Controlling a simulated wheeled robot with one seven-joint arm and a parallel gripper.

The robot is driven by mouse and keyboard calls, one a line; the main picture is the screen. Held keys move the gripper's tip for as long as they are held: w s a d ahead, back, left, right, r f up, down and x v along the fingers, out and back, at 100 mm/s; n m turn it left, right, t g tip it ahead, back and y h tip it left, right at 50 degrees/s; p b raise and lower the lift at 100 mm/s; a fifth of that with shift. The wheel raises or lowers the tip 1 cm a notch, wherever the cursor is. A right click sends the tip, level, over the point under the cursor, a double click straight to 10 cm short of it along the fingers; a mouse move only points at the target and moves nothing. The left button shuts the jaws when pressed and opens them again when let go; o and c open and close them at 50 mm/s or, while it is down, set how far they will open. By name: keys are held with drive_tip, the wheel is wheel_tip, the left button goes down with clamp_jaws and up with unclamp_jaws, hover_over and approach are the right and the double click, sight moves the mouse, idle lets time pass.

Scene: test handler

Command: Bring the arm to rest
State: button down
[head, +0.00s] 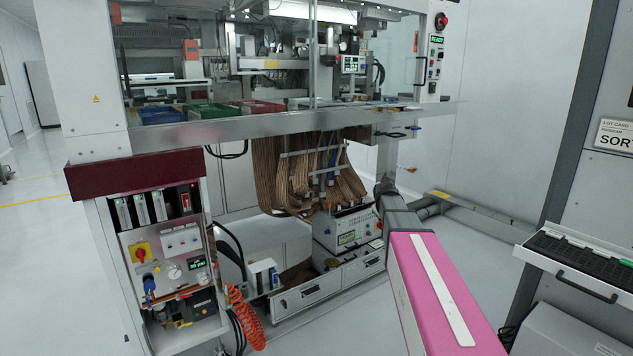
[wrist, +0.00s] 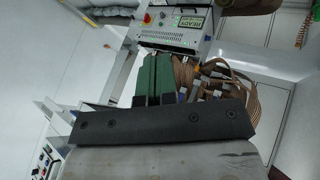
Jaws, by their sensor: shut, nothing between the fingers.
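My gripper (wrist: 155,72) shows in the wrist view as two green fingers side by side above a dark bolted bar. The fingers are closed together with nothing held between them. In the head view my pink arm link (head: 432,295) with a white stripe reaches from the lower right towards the machine's underside. Its far end is grey and lies near the hanging brown ribbon cables (head: 300,180). I cannot make out the fingers in the head view. In the wrist view brown cables (wrist: 215,78) lie just right of the fingers.
A white instrument box (head: 348,228) stands under the machine on a drawer unit (head: 312,293). A control panel cabinet (head: 165,250) with an orange coiled hose (head: 245,312) stands left. A keyboard shelf (head: 575,262) is at the right. Blue, green and red bins sit on the machine deck.

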drive_tip(key=s+a+f+m+g+y, duration=0.1)
drive_tip(key=s+a+f+g, duration=0.1)
drive_tip(key=s+f, duration=0.4)
drive_tip(key=s+a+f+m+g+y, duration=0.1)
drive_tip(key=s+f, duration=0.5)
drive_tip(key=s, duration=0.9)
drive_tip(key=s+a+f+m+g, duration=0.3)
drive_tip(key=s+a+f+g, duration=0.1)
drive_tip(key=s, duration=0.6)
wheel_tip(320, 180, down, 3)
drive_tip(key=shift+s+a+r+y, duration=0.15)
drive_tip(key=shift+s+a+y, duration=0.25)
drive_tip(key=shift+a, duration=0.45)
